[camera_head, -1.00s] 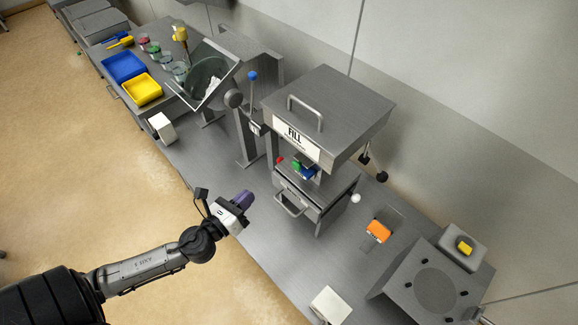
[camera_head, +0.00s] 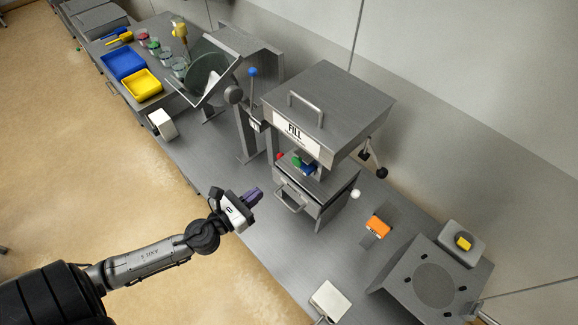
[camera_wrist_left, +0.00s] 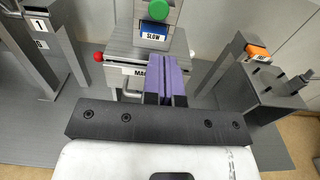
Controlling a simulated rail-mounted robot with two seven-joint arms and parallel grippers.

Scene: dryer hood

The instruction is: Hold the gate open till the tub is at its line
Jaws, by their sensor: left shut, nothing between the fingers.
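My left gripper (camera_head: 252,194) has purple fingers, shut with nothing between them. It is above the bench's front edge, in front of and apart from the drawer handle (camera_head: 289,201) of the grey FILL station (camera_head: 330,105). In the left wrist view the shut fingers (camera_wrist_left: 167,78) point at the station's lower front, covering part of its label. A green knob (camera_wrist_left: 158,10) and a blue SLOW plate (camera_wrist_left: 153,29) stand above them. A gate and a tub cannot be told apart for certain here; the station's hood hides much of its inside. My right gripper is not in view.
A blue-ball lever (camera_head: 253,72) and a tilted clear-fronted hopper (camera_head: 208,75) stand left of the station. Blue (camera_head: 123,63) and yellow (camera_head: 141,83) trays lie further left. An orange block (camera_head: 378,227) and slanted grey housing (camera_head: 430,280) are right.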

